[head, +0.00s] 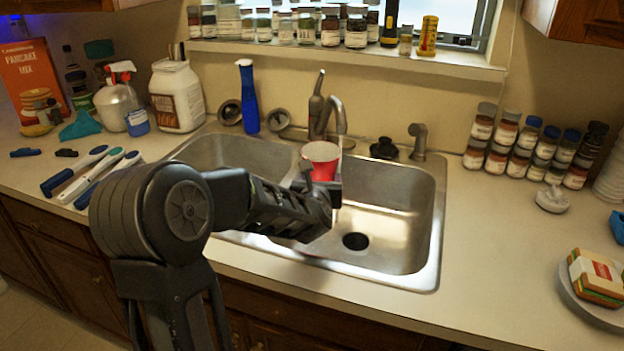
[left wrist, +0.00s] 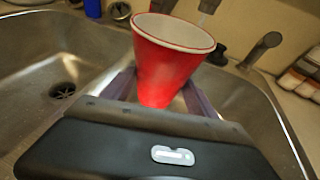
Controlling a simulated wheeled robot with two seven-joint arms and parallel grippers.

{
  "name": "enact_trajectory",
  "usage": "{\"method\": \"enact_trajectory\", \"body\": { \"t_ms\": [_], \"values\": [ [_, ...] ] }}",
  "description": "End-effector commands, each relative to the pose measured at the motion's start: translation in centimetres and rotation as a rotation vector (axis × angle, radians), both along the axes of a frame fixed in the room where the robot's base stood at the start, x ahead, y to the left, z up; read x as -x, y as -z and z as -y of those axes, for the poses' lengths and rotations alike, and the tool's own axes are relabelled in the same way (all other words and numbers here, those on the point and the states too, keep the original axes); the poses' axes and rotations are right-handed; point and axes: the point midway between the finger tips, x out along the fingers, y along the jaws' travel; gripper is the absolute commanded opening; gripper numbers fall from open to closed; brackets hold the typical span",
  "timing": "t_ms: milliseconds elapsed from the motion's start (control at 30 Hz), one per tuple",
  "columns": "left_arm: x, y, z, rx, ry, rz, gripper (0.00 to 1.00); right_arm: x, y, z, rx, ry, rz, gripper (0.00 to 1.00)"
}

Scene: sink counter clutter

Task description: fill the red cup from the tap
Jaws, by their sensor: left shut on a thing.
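The red cup (head: 322,162) is upright above the divider of the double sink, close to the tap (head: 337,116). My left gripper (head: 322,190) is shut on the cup. In the left wrist view the red cup (left wrist: 170,60) stands between the two fingers of my left gripper (left wrist: 158,92), with its white inside partly showing. The tap's spout (left wrist: 208,8) shows just behind the cup's rim there. My right gripper is not in view.
The right sink basin (head: 385,215) is empty, with a dark drain. A blue bottle (head: 248,98) stands behind the left basin. Several spice jars (head: 527,138) stand at the right. Brushes (head: 92,172) lie on the left counter. A sandwich (head: 596,276) sits at the right front.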

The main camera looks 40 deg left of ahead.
Motion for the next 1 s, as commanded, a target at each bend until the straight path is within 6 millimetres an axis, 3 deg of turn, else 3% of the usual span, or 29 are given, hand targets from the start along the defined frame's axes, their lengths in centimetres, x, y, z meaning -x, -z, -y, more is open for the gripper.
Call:
{"method": "enact_trajectory", "body": {
  "t_ms": [333, 400, 700, 1000],
  "values": [
    [-3.7, 0.8, 0.0, 0.000, 0.001, -0.001, 0.30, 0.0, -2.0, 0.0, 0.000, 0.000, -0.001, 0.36],
    [-4.5, 1.4, 0.0, -0.001, 0.000, 0.002, 0.30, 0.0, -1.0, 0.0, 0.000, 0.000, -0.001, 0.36],
    [-7.4, 2.0, 0.0, -0.001, 0.001, 0.000, 0.30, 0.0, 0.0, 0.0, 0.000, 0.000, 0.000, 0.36],
    [-8.5, 2.1, 0.0, -0.001, 0.000, 0.000, 0.30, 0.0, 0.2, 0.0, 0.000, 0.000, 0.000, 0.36]
  ]
}}
